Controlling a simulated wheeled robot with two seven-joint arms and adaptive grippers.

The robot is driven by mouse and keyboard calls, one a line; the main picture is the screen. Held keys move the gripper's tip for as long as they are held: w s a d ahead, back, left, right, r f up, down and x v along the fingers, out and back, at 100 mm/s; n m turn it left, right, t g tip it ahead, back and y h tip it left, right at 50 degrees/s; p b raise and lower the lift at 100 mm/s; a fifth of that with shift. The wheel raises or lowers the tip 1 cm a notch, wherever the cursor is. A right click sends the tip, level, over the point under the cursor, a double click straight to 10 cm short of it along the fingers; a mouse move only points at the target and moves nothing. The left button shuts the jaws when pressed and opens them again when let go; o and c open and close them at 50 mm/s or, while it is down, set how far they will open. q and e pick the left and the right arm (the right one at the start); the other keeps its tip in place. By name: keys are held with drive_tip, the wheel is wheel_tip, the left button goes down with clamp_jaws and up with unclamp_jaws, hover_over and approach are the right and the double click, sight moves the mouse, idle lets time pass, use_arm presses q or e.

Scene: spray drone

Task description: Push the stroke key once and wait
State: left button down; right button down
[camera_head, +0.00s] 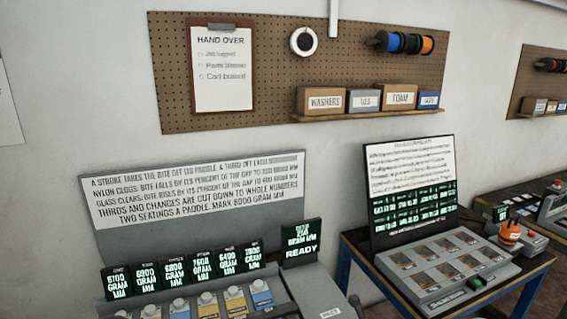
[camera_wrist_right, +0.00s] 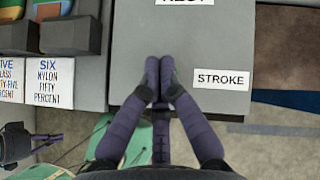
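In the right wrist view, a white STROKE label (camera_wrist_right: 221,79) sits on a grey panel (camera_wrist_right: 205,45). My right gripper (camera_wrist_right: 160,76) is over this panel, left of the label, with its two fingertips together and nothing visible between them. No stroke key shows; the fingers may hide it. I cannot tell whether the tips touch the panel. In the head view, the bench's dark display (camera_head: 301,246) reads READY in green.
Several green gram mm readouts (camera_head: 173,271) stand above coloured paddles (camera_head: 262,294). A sign (camera_head: 195,188) rises behind them. A second console (camera_head: 448,264) on a blue-legged table stands right, with an orange object (camera_head: 510,232) beside it. A pegboard (camera_head: 280,60) hangs above.

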drive_tip(key=shift+f, duration=0.25)
drive_tip(key=shift+r, duration=0.1)
idle(0.3)
drive_tip(key=shift+r+p, duration=0.75)
drive_tip(key=shift+r, duration=0.15)
wheel_tip(320, 180, up, 6)
drive_tip(key=p, duration=0.5)
idle(0.5)
